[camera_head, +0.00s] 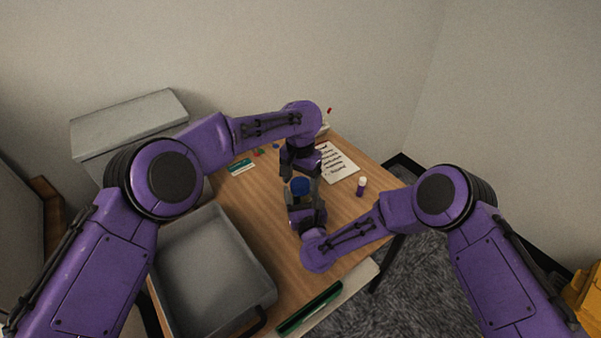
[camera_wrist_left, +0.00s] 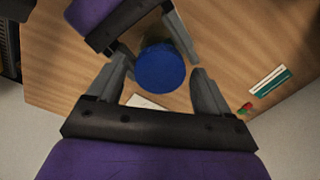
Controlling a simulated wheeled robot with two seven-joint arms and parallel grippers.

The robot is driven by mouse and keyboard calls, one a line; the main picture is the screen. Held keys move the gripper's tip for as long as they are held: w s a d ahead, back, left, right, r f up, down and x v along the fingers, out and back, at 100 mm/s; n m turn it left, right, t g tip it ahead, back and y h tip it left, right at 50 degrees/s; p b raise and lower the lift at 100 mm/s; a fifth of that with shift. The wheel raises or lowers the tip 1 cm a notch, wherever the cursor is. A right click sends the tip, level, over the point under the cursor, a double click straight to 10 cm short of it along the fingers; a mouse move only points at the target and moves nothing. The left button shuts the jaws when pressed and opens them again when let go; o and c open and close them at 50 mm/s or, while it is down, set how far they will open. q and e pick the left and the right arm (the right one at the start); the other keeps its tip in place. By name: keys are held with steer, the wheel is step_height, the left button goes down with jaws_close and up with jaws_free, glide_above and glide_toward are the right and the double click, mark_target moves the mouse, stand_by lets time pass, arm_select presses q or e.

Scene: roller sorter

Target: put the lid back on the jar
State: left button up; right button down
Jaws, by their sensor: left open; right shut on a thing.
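A blue round piece (camera_head: 299,187), which looks like the jar's lid, is between my two grippers over the table. In the left wrist view its flat blue top (camera_wrist_left: 160,68) faces the camera.
A grey tray (camera_head: 262,264) takes up the left of the wooden table. A printed sheet (camera_head: 338,163) and a small purple bottle (camera_head: 361,186) are at the right. A teal card (camera_head: 240,166) lies at the back left. A green-black item (camera_head: 310,307) lies at the near edge.

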arm_select(q)
steer(key=c, duration=1.1)
steer(key=o, duration=1.3)
steer(key=shift+c, duration=0.2)
step_height(320, 180, up, 12)
